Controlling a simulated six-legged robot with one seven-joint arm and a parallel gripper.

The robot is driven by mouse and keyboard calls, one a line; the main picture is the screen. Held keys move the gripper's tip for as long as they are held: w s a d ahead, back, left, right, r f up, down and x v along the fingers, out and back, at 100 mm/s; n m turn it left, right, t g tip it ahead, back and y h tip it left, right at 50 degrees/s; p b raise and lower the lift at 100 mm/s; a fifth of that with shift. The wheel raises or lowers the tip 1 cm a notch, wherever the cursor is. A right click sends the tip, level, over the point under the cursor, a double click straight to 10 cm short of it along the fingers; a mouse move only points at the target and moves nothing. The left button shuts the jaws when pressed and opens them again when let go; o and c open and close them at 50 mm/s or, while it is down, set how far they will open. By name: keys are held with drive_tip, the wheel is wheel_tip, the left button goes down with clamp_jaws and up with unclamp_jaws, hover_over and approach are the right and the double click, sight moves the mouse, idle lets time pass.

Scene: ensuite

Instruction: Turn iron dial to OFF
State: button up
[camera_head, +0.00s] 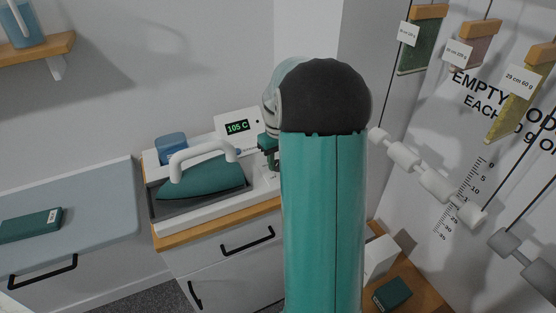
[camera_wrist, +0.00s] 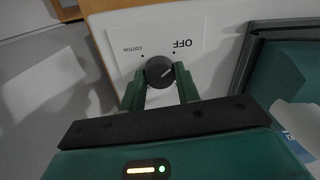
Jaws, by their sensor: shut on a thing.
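The iron dial (camera_wrist: 159,72) is a round dark knob on a white panel, seen in the wrist view. The panel shows an upside-down OFF label (camera_wrist: 182,43) and a COTTON label (camera_wrist: 131,49), each with a small dot. A pale mark on the dial slants up and right, roughly toward the OFF side; its exact alignment is unclear. My gripper (camera_wrist: 160,88) has its green fingers shut on the dial, one on each side. In the head view my gripper (camera_head: 268,151) is partly hidden by my arm, and the dial is hidden. The teal iron (camera_head: 205,178) with a white handle rests on a grey tray.
A display (camera_head: 237,127) reads 105 C behind the iron. A blue container (camera_head: 171,148) stands beside it. The unit sits on a wood-topped drawer cabinet (camera_head: 225,214). Weights and sample strips hang on the right wall. A grey-blue surface (camera_head: 90,205) lies left.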

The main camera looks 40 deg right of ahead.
sight(278, 163)
drive_tip(key=shift+r+n, duration=0.1)
drive_tip(key=shift+n, duration=0.5)
drive_tip(key=o, duration=1)
wheel_tip(278, 163, up, 14)
drive_tip(key=shift+f, duration=0.1)
idle(0.4)
